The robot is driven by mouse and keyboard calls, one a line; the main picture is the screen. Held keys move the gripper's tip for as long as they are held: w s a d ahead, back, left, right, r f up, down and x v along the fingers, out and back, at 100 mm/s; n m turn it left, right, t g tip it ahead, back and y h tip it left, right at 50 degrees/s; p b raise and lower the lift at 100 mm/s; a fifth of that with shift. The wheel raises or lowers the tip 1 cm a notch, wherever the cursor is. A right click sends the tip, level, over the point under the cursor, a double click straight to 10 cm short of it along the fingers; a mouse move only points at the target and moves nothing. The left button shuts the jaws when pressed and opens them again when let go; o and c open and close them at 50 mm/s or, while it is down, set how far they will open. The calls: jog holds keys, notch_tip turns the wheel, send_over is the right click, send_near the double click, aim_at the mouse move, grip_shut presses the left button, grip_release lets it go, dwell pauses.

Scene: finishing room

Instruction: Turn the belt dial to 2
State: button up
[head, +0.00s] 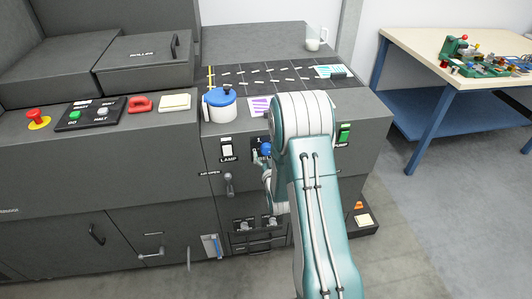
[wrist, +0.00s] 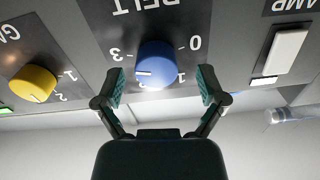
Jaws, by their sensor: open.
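The blue belt dial (wrist: 156,62) sits on the dark front panel in the wrist view, under upside-down BELT lettering. It also shows in the head view (head: 266,149), partly covered by my arm. Around it I read 3 at left, 0 at right and part of a 1 at lower right; a 2 for this dial is not visible. A short white mark on its face lies toward the left. My gripper (wrist: 160,86) is open, one finger on each side of the dial with gaps showing. In the head view my arm hides most of the gripper.
A yellow dial (wrist: 33,83) is left of the belt dial in the wrist view, and a white lamp switch (wrist: 286,52) is right. In the head view, a blue-lidded pot (head: 220,105) stands above the panel and a small lever (head: 229,183) sits below the lamp switch.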

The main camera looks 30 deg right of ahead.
jog(key=shift+w+d, duration=0.1)
jog(key=shift+w, duration=0.25)
jog(key=shift+w+d, duration=0.1)
jog(key=shift+d, duration=0.2)
jog(key=c, duration=1.2)
jog(key=shift+o, duration=0.2)
jog(key=shift+a, duration=0.1)
jog(key=shift+n, duration=0.4)
jog(key=n, duration=0.2)
jog(key=shift+n, duration=0.4)
jog(key=n, duration=0.3)
jog(key=shift+n, duration=0.4)
jog(key=n, duration=0.6)
jog(key=shift+n, duration=0.3)
